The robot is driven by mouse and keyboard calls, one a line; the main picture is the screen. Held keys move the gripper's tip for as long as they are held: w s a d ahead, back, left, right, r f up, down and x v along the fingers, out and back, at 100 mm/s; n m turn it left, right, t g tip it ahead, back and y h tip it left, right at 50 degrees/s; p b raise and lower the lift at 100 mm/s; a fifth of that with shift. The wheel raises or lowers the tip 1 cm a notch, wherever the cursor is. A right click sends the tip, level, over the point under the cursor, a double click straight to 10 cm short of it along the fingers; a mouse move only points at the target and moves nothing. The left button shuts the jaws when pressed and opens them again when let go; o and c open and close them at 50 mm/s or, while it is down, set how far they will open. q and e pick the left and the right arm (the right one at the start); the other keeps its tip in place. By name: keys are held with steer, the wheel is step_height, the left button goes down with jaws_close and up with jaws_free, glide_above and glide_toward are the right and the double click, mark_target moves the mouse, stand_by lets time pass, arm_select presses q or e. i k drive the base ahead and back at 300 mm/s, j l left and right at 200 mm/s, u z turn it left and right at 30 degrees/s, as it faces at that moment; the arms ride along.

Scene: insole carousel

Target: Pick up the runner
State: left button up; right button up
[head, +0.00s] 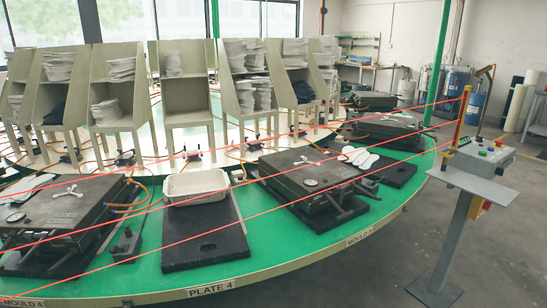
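Neither of my grippers is in view. No piece is marked as the runner. A small white branched piece (64,191) lies on top of the dark closed mould at the left, and it may be a runner. A similar small white piece (306,161) lies on the dark mould at the middle right. Pale insole-shaped pieces (360,157) lie beside that right mould, and others (17,196) lie at the left edge. I cannot tell which piece is the runner.
A white tray (196,199) sits on a black plate at PLATE 4, between the moulds on the green carousel (240,259). Red beams cross the front to a yellow post (460,115) beside a control stand (487,156). Shelf bins (185,85) stand behind.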

mark_target(305, 159)
steer(key=i+l+u, duration=0.2)
steer(key=l, duration=0.4)
steer(key=l+u, duration=0.25)
steer(key=l, duration=0.35)
steer(key=i+l+u, duration=0.2)
steer(key=l, duration=0.45)
steer(key=k, duration=0.1)
